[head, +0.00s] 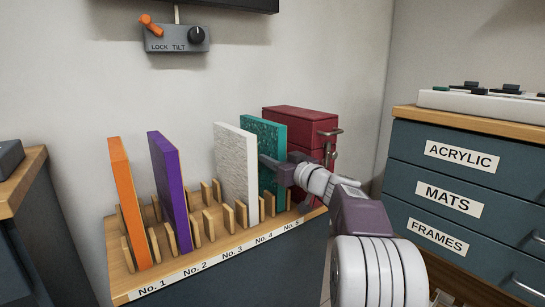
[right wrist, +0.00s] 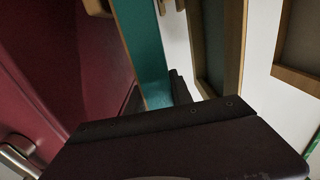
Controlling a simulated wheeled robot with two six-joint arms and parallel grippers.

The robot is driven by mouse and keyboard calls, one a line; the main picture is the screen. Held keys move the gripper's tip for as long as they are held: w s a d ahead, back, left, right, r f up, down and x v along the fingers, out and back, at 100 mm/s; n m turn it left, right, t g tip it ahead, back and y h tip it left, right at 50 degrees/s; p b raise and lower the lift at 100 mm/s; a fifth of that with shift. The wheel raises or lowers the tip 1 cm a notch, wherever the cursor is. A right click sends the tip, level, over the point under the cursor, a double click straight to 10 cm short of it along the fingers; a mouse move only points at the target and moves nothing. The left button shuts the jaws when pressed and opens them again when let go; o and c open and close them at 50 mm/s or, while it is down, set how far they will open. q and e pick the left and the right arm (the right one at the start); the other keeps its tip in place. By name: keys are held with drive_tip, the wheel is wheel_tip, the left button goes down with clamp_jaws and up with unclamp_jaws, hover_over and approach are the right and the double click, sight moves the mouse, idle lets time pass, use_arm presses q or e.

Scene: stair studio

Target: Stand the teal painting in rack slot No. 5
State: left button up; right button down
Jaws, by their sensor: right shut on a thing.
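The teal painting (head: 265,135) stands upright in the wooden rack (head: 215,262), lined up with slot label No. 5 (head: 291,225). Its lower end is partly hidden, so I cannot tell if it rests fully on the rack floor. My right gripper (head: 272,164) is shut on the painting's near edge, partway up. In the right wrist view, the teal painting (right wrist: 143,40) shows as a strip beyond the dark gripper (right wrist: 178,88). My left gripper is not in view.
An orange painting (head: 130,205) stands in slot No. 1, a purple one (head: 170,190) in No. 2 and a white one (head: 237,170) in No. 4. Slot No. 3 looks empty. A maroon box (head: 300,122) stands close right of the teal painting. A drawer cabinet (head: 460,180) is at right.

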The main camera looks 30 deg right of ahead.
drive_tip(key=shift+f, duration=0.3)
drive_tip(key=c, duration=1.1)
unclamp_jaws()
drive_tip(key=shift+o, duration=0.2)
drive_tip(key=s+p, duration=0.1)
drive_tip(key=s, duration=0.8)
drive_tip(key=shift+d+p, duration=0.35)
drive_tip(key=shift+d, duration=0.05)
